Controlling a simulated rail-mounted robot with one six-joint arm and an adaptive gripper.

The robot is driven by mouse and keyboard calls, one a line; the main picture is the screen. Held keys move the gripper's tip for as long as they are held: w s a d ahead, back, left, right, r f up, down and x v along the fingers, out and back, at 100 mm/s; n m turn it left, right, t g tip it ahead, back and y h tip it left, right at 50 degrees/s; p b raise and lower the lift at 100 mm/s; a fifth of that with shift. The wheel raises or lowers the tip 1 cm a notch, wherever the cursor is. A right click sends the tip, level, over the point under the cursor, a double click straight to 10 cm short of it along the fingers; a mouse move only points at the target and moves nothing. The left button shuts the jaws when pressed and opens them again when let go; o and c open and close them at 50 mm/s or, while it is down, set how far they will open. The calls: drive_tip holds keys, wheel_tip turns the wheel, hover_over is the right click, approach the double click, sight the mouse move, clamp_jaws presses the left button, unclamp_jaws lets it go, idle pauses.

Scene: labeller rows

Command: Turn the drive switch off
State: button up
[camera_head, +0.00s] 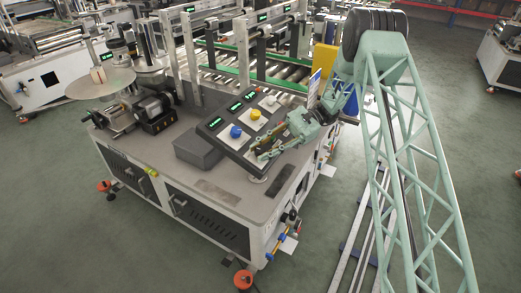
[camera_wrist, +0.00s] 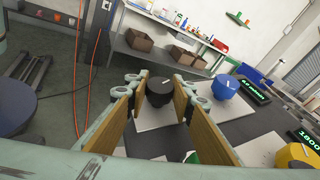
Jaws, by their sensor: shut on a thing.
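The control panel (camera_head: 240,128) is a dark sloped box on the machine's top, with coloured knobs on pale plates and green-lit displays. In the wrist view a black knob (camera_wrist: 160,95) stands on a pale square plate (camera_wrist: 157,130) between the two tan finger pads of my gripper (camera_wrist: 157,84). My gripper is shut on this knob. In the head view my gripper (camera_head: 264,152) is at the panel's near right end, and its fingers hide the knob there. I cannot read a label that names the drive switch.
A blue knob (camera_head: 236,131) and a yellow knob (camera_head: 256,114) stand close by on the panel; the blue one (camera_wrist: 226,87) is just right of the fingers in the wrist view. A grey box (camera_head: 198,150) sits left of the panel. The front of the machine top is mostly clear.

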drive_tip(key=shift+n+g+h+p, duration=0.3)
drive_tip(key=shift+n+g+h, duration=0.85)
drive_tip(key=shift+n, duration=0.25)
drive_tip(key=shift+h, duration=0.25)
drive_tip(key=o, duration=0.9)
drive_tip(key=shift+d, duration=0.1)
drive_tip(key=shift+v, duration=3.65)
drive_tip(key=shift+w, duration=0.1)
